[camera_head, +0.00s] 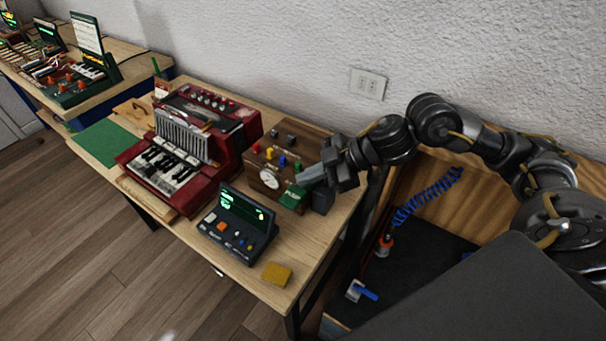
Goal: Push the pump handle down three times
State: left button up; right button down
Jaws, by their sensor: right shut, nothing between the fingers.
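A wooden box (262,181) with a round white dial (269,178) and several coloured knobs stands near the right end of the table. A green block with pale lettering (294,197) is at its right front corner. I cannot tell for certain which part is the pump handle. My right gripper (304,177) comes in from the right and is shut and empty. Its fingertips are just above the green block in the picture; I cannot tell whether they touch it. My left gripper is not in view.
A red accordion-like keyboard (178,156) stands left of the box. A dark console with a green display (240,222) and a yellow pad (276,274) are in front. The wall is close behind. A blue coiled hose (428,198) lies right of the table.

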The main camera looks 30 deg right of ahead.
jog(key=shift+s+a+f+b, duration=0.2)
jog(key=shift+a+f+b, duration=0.05)
jog(key=shift+f, duration=0.45)
jog(key=shift+s+a+f+b, duration=0.15)
jog(key=shift+a+f+b, duration=0.1)
jog(key=shift+f, duration=0.4)
dwell(1.6)
jog(key=shift+r, duration=0.15)
notch_tip(320, 180, up, 6)
jog(key=w+d+p, duration=0.1)
jog(key=d+p, duration=0.1)
jog(key=p, duration=0.4)
jog(key=shift+w+d+p, duration=0.15)
jog(key=shift+w+p, duration=0.05)
jog(key=shift+p, duration=0.1)
jog(key=shift+r, duration=0.15)
jog(key=r+p, duration=0.1)
jog(key=d+r+p, duration=0.1)
jog(key=r+p, duration=0.1)
jog(key=w+r+p, duration=0.1)
jog(key=shift+d+r, duration=0.2)
jog(key=shift+d, duration=0.2)
dwell(0.9)
